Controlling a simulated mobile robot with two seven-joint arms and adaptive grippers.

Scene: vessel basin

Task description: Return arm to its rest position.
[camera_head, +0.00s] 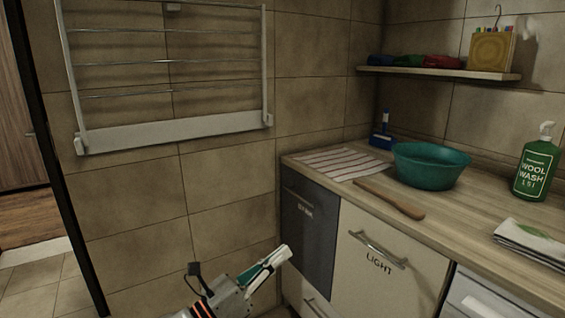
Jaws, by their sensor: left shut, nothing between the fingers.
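My left gripper (276,257) shows at the bottom middle of the head view, in front of the tiled wall and left of the dark cabinet door. Its fingers are closed together and hold nothing. It is below the counter's height in the picture and looks apart from the cabinets. Part of my left arm shows below it at the bottom edge. My right gripper is not in view.
The wooden counter (468,228) holds a teal basin (431,166), wooden paddle (390,198), striped cloth (340,162), green wool wash bottle (536,168) and folded towel (535,240). Cabinet doors (385,270) stand below. A drying rack (170,75) hangs on the wall.

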